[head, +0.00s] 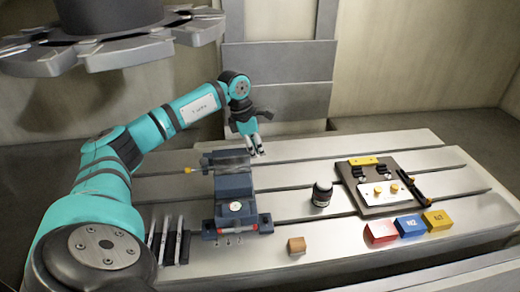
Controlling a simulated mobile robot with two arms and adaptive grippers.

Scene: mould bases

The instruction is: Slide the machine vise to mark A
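The machine vise (235,187) is a dark blue-grey block with red parts at its front corners. It stands on the slotted metal table, left of the middle, with its jaws towards the back. My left gripper (258,152) points down just behind and to the right of the vise's back end. It looks apart from the vise, and nothing shows in it. Its fingers are too small to tell open from shut. My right gripper is not in view. I cannot make out a mark A on the table.
A dark jar (321,194) stands right of the vise. A wooden cube (296,245) lies in front. A brown board (383,186) with small parts is at the right, with red (381,232), blue (410,226) and yellow (437,220) blocks before it.

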